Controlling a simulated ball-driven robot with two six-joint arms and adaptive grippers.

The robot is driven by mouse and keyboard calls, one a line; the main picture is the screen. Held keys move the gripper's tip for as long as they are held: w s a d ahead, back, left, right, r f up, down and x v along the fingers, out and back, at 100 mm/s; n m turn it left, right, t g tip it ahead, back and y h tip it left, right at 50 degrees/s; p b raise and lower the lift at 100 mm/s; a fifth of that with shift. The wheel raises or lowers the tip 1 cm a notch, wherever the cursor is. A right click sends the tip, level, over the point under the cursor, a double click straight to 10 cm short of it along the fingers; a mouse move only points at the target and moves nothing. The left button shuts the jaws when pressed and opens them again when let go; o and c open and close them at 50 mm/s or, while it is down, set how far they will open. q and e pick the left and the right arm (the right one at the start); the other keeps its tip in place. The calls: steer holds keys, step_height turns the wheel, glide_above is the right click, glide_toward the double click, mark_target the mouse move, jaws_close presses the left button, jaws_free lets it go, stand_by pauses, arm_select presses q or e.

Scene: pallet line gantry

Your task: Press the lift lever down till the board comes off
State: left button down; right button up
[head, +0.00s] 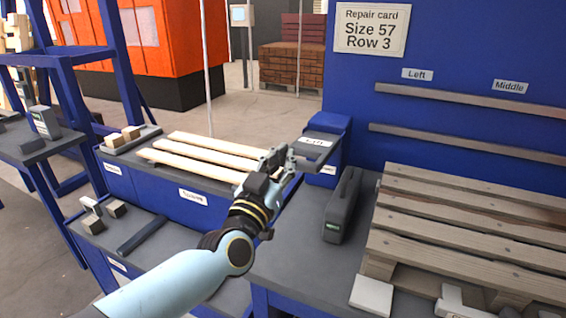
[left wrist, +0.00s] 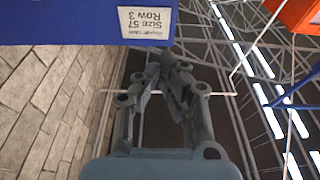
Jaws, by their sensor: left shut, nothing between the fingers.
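The lift lever (head: 316,142) is a flat grey paddle with a white label, beside the top of a blue box (head: 330,165) at the middle of the head view. My left gripper (head: 288,153) is shut and empty at the lever's left end. I cannot tell whether it touches the lever. The left wrist view shows its closed fingers (left wrist: 170,62), but not the lever. The pallet (head: 470,215) with several worn wooden boards lies on the bench at right. All its visible boards lie flat. My right gripper is not in view.
Several pale boards (head: 205,150) lie on the blue bench at left, behind my left arm. A dark grey case (head: 343,205) stands between the lever and the pallet. A repair card (head: 371,29) reading Size 57, Row 3 hangs on the blue wall above two rails.

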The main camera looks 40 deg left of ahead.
arm_select(q)
steer(key=w+a+f+b, duration=0.1)
steer(key=w+f, duration=0.1)
steer(key=w, duration=0.4)
steer(key=shift+w+a+f, duration=0.15)
steer(key=shift+a+f, duration=0.05)
steer(key=shift+f, duration=0.05)
step_height(320, 180, down, 10)
steer(key=t+b, duration=0.4)
steer(key=b, duration=1.6)
steer(key=shift+s+t+y, duration=0.3)
steer(key=shift+r, duration=0.1)
stand_by(2.0)
